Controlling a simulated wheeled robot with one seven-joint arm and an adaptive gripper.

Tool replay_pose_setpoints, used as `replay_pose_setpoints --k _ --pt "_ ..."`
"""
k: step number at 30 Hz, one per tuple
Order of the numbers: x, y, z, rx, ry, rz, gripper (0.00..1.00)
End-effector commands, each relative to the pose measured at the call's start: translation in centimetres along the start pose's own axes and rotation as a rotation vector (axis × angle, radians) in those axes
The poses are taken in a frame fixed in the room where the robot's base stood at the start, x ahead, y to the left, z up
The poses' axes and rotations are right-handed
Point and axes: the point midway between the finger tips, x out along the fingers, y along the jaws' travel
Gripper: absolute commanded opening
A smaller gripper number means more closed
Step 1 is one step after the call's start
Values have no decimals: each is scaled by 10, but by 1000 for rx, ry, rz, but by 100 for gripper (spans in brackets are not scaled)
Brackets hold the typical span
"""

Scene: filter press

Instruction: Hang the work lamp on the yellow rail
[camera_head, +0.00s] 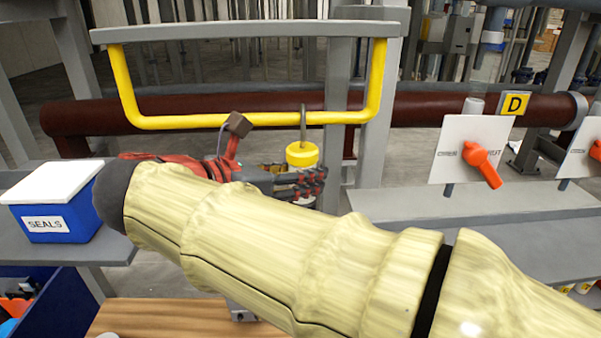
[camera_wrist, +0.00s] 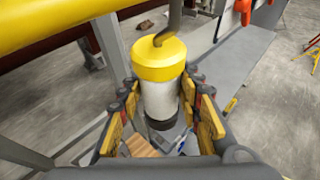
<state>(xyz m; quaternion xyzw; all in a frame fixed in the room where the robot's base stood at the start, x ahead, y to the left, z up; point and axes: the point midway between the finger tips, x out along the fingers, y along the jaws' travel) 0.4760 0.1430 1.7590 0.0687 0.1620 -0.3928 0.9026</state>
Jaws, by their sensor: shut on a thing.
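The work lamp (camera_wrist: 160,98) has a yellow cap, a pale body, a dark lower end and a grey hook on top. In the head view its yellow cap (camera_head: 302,154) shows just below the yellow rail (camera_head: 215,120). The hook's top reaches rail height there; I cannot tell whether it is around the rail or in front of it. My gripper (camera_wrist: 163,112) is shut on the lamp's body, with a finger on each side, and the lamp is about upright. In the head view the gripper (camera_head: 305,187) is partly hidden by my sleeved arm. The rail crosses the wrist view's upper left.
A dark red pipe (camera_head: 450,108) runs behind the rail. A grey post (camera_head: 340,80) stands behind its right part. A blue SEALS box (camera_head: 50,224) with a white lid stands at left. A panel with an orange handle (camera_head: 482,160) is at right.

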Motion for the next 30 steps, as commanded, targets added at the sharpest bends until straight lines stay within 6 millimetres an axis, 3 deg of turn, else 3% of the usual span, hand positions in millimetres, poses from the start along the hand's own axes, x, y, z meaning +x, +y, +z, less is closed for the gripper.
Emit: replay_pose_setpoints --k 12,22,26,30 --pt "0 0 0 1 0 0 56" --pt "-2 0 0 0 0 0 56" --pt "-15 2 0 0 0 4 56" --pt "-41 2 -1 -1 0 5 56"
